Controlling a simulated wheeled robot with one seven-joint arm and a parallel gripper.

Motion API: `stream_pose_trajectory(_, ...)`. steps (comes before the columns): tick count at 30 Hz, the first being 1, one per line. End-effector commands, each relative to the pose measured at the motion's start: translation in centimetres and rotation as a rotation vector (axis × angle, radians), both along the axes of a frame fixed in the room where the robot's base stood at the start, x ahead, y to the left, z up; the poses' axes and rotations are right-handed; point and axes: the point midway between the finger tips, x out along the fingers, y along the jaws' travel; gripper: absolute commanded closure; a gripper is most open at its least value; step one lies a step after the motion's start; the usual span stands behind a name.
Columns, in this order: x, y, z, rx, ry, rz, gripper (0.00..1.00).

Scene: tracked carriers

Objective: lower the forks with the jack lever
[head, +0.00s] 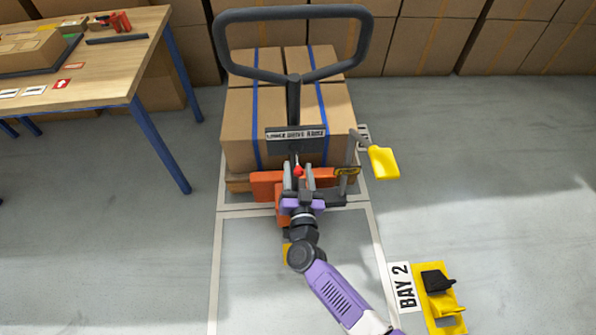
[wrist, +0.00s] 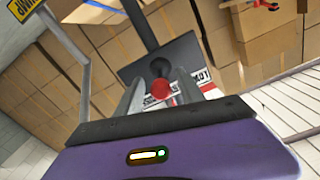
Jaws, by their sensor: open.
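The pallet jack's dark loop handle (head: 293,13) stands in front of a strapped carton load (head: 235,120). A label plate (head: 296,134) spans its mast; its print is hard to read. Below it is the jack lever's red knob (head: 298,171), which also shows in the wrist view (wrist: 161,90). My gripper (head: 300,178) is open at the knob. In the wrist view its grey fingers (wrist: 168,95) appear on either side of the knob, with no clear contact. The forks are hidden under the load.
A yellow paddle (head: 383,162) on a grey post stands right of the jack. A yellow floor device with a black part (head: 440,297) sits beside the BAY 2 sign (head: 402,287). A wooden table (head: 90,62) is at left. Open floor lies at right.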

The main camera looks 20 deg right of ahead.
Motion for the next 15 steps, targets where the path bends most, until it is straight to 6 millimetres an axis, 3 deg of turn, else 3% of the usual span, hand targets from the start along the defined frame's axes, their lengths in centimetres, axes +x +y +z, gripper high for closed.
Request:
stream_pose_trajectory(6, 0.06, -0.02, 0.04, 0.000, 0.000, 0.000, 0.55)
stream_pose_trajectory(13, 0.05, -0.01, 0.04, 0.000, 0.000, 0.000, 0.98)
stream_pose_trajectory(15, 0.04, 0.00, 0.04, 0.000, 0.000, 0.000, 1.00)
